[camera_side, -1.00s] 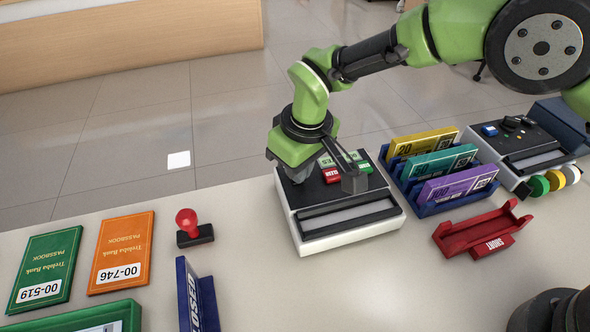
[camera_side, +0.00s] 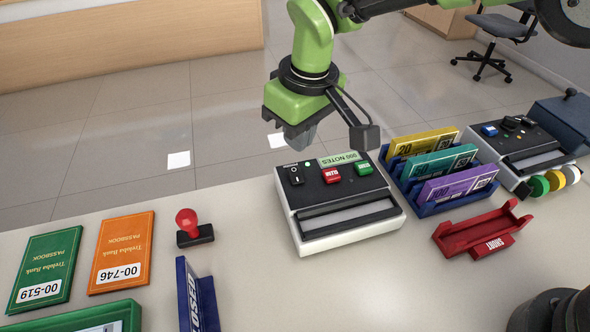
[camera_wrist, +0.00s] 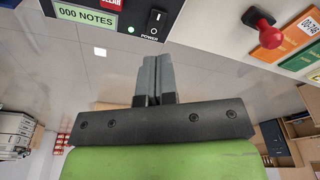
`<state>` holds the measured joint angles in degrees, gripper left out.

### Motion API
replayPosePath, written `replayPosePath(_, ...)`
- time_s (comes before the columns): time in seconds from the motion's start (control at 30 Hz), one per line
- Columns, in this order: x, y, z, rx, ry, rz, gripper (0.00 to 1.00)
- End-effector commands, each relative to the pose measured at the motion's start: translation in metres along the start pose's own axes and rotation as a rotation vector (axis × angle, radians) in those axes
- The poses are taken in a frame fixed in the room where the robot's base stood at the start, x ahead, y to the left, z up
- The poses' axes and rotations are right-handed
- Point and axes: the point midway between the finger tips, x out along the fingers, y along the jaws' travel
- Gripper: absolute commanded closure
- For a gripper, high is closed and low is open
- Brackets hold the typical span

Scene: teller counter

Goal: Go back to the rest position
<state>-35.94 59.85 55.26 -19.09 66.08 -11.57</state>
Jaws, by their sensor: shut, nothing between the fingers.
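My gripper (camera_side: 300,140) hangs above and behind the back left part of the note counter in the side view, clear of it and empty. In the wrist view its two grey fingers (camera_wrist: 154,75) are together. The note counter (camera_side: 345,226) is a white and black machine with a black power switch, a red button (camera_side: 332,176) and a green button (camera_side: 363,168). Its green display (camera_wrist: 87,18) reads "000 NOTES" in the wrist view, and a small green light is lit beside the power switch (camera_wrist: 156,20).
A blue rack (camera_side: 425,208) with yellow, teal and purple note bundles stands right of the counter. A red tray (camera_side: 470,233) lies in front of it. Left are a red-handled stamp (camera_side: 188,222), a blue CLOSED sign (camera_side: 208,300) and orange and green passbooks (camera_side: 121,252). Space above the counter is free.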

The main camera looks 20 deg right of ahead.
Motion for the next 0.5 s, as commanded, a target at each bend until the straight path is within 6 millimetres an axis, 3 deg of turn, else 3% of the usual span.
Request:
replayPosePath(0.37,0.0,0.0,0.0,0.0,0.0,0.0,1.0)
replayPosePath(0.5,-0.012,0.006,0.0,0.021,0.013,-0.003,1.0)
